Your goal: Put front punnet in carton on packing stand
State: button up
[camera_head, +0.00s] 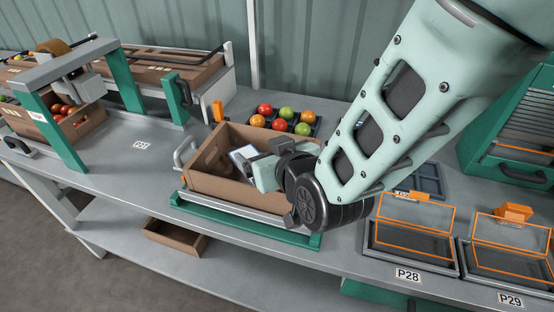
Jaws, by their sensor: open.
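The brown open carton (233,189) sits on the green packing stand (252,225) in the middle of the bench. My gripper (258,165) is open and low over the carton, with its fingers inside or just above the opening. A small pale, bluish flat thing (243,154) shows inside the carton beside the fingers; I cannot tell whether it is part of a punnet. No punnet can be clearly made out as the front one.
A dark tray of red, orange and green tomatoes (283,122) lies behind the carton. Orange-edged clear-lidded trays stand at places P28 (409,275) and P29 (510,299). A green-legged arch (50,130) stands left. The bench left of the carton is clear.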

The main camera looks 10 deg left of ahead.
jog(key=v, duration=0.5)
jog(key=s+d+g+h, duration=0.4)
jog(key=s+d, duration=0.3)
jog(key=d, duration=0.4)
jog(key=s+d+g+h, duration=0.4)
jog(key=s+d+g, duration=0.2)
jog(key=d, duration=0.6)
jog(key=shift+s+d+r+m, duration=0.15)
jog(key=shift+s+r+m, duration=0.15)
jog(key=shift+s+r, duration=0.25)
jog(key=shift+s+f, duration=0.1)
